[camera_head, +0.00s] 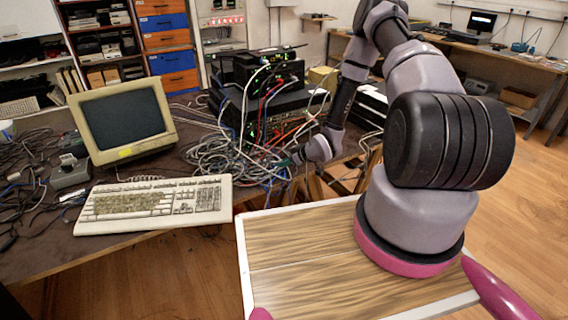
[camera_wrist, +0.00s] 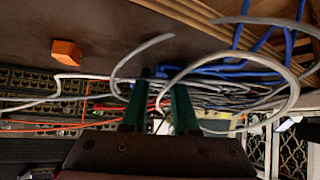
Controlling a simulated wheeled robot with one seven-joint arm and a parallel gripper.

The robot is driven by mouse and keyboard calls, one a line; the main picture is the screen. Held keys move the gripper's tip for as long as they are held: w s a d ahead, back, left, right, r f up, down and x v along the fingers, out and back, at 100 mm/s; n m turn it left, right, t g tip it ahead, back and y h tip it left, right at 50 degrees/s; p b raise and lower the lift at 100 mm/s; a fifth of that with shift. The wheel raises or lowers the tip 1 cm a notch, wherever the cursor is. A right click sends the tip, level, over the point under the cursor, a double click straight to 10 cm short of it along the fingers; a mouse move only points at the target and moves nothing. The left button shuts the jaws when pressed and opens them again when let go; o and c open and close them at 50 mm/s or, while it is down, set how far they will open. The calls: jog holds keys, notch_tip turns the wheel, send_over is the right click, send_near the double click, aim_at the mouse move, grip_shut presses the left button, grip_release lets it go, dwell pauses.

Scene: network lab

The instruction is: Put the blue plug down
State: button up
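My gripper (camera_head: 288,161) is at the right edge of the cable tangle beside the rack equipment in the head view. In the wrist view its two green fingers (camera_wrist: 161,88) stand apart, with red and grey cables visible through the gap. Blue cables (camera_wrist: 225,70) run from just beyond the fingertips to the right; a grey cable loops in front of them. I cannot make out a separate blue plug at the fingertips in either view. The tangle of cables (camera_head: 222,158) lies on the dark table.
A stack of network devices (camera_head: 262,100) stands behind the cables. A keyboard (camera_head: 152,204) and an old monitor (camera_head: 122,122) are to the left. An orange block (camera_wrist: 67,52) shows in the wrist view.

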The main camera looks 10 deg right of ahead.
jog(key=shift+s+a, duration=0.25)
jog(key=shift+s, duration=0.05)
jog(key=v, duration=1.2)
jog(key=w+d+r+m+h, duration=0.1)
jog(key=w+d+r+h, duration=0.1)
jog(key=d+r, duration=0.35)
jog(key=w+d+r+m+h, duration=0.1)
jog(key=d+r+h, duration=0.1)
jog(key=r, duration=0.7)
jog(key=s+d+r+m+h, duration=0.1)
jog(key=s+r+m+h, duration=0.25)
jog(key=r, duration=1.15)
jog(key=s+a+r+m+y, duration=0.1)
jog(key=s+a+r+m, duration=0.2)
jog(key=s+r, duration=0.6)
jog(key=s+a+r+m+y, duration=0.2)
jog(key=s+a+r+m, duration=0.2)
jog(key=s+r, duration=0.4)
jog(key=s+a, duration=0.1)
jog(key=s, duration=0.4)
jog(key=shift+r+g, duration=0.3)
jog(key=shift+r, duration=0.1)
jog(key=shift+w+a, duration=0.15)
